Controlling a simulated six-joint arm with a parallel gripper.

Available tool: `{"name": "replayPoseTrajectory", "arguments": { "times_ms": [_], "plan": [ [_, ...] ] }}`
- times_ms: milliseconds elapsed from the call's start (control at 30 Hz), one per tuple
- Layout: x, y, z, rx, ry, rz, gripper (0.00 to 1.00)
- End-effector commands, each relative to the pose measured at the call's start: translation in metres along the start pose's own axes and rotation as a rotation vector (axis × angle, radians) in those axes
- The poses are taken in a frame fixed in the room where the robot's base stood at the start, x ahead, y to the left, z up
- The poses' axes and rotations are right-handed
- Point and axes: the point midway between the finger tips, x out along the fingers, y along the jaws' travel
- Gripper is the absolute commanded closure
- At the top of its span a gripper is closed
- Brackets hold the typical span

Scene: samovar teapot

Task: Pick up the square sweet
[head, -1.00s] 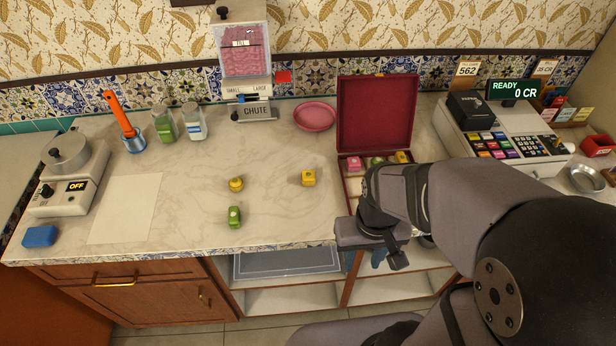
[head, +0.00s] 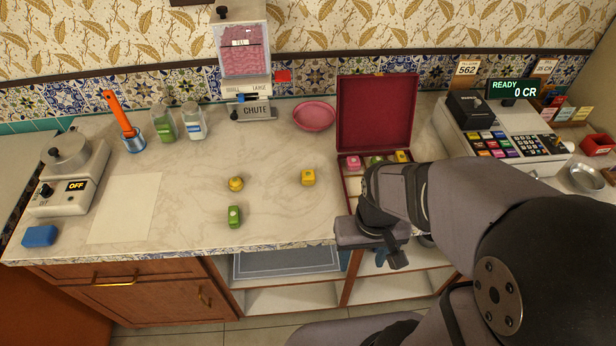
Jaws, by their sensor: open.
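A yellow square sweet (head: 308,177) sits on the marble counter, left of the open red box (head: 375,113). A round yellow sweet (head: 236,184) and a green block-like sweet (head: 234,216) lie further left on the counter. Inside the box, a pink sweet (head: 353,162), a green one (head: 376,161) and a yellow one (head: 402,157) sit along the back row. My gripper (head: 390,258) hangs at the counter's front edge, right of and nearer than the yellow square sweet, and apart from it. It is open. My arm hides much of the box's front.
A pink plate (head: 314,116) stands behind the square sweet, with a chute dispenser (head: 247,75) beyond. A white sheet (head: 126,208), a scale-like machine (head: 70,178) and a blue block (head: 39,236) are at left. A cash register (head: 500,130) is at right. The counter around the square sweet is clear.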

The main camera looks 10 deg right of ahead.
Motion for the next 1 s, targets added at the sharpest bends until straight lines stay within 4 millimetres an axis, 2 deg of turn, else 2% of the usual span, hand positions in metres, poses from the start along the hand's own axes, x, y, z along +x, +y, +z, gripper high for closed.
{"name": "replayPoseTrajectory", "arguments": {
  "times_ms": [167, 267, 367, 633, 800, 1000],
  "plan": [
    [-0.003, -0.001, -0.013, 0.000, 0.000, 0.000, 0.48],
    [-0.007, -0.004, -0.033, 0.001, 0.000, 0.000, 0.48],
    [-0.013, -0.008, -0.063, 0.004, 0.000, 0.000, 0.48],
    [-0.019, -0.028, -0.164, 0.013, -0.003, 0.000, 0.48],
    [-0.014, -0.045, -0.221, 0.020, -0.004, 0.000, 0.48],
    [-0.002, -0.065, -0.271, 0.028, -0.004, 0.000, 0.48]
  ]
}}
